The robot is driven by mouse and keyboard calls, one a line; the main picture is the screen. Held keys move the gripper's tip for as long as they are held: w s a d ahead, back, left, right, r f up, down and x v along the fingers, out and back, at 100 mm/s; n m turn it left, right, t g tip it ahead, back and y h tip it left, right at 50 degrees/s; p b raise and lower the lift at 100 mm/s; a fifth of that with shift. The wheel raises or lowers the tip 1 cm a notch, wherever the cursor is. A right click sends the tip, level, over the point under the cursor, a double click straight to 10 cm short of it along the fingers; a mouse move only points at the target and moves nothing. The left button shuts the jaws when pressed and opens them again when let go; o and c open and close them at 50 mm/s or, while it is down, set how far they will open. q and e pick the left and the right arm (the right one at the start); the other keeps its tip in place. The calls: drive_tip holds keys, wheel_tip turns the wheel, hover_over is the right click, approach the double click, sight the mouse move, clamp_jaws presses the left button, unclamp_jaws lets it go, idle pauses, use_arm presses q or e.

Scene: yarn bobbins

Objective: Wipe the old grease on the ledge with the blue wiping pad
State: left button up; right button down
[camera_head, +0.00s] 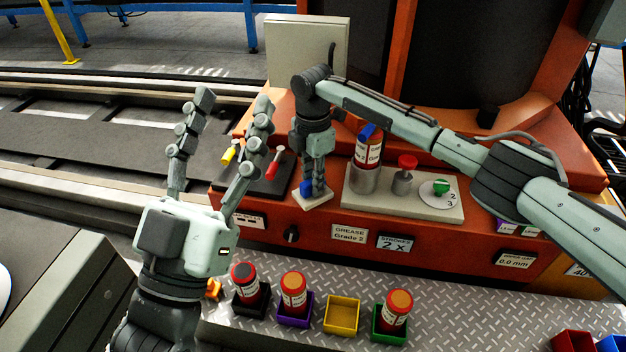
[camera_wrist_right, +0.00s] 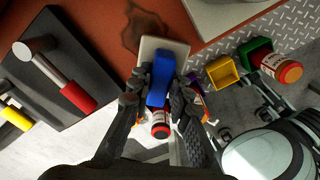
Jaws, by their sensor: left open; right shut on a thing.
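The wiping pad (camera_head: 312,201) has a pale flat base and a blue grip. It is at the front edge of the orange ledge (camera_head: 275,211). My right gripper (camera_head: 314,186) points down and is shut on the blue grip. In the right wrist view the blue grip (camera_wrist_right: 160,78) is between the fingers of my right gripper (camera_wrist_right: 157,92), and the pale base lies beyond it. A dark brown grease smear (camera_wrist_right: 143,28) shows on the ledge beside the pad's edge; I cannot make it out in the head view. My left gripper (camera_head: 233,101) is open and empty, pointing up.
Left of the pad is a black board (camera_head: 262,186) with red and yellow handled tools. To the right is a pale plate (camera_head: 400,206) with a red-labelled cartridge (camera_head: 369,150) and a red knob (camera_head: 408,162). Below, several coloured trays, including a yellow one (camera_head: 342,315), stand on the metal tread plate.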

drive_tip(key=shift+f, duration=1)
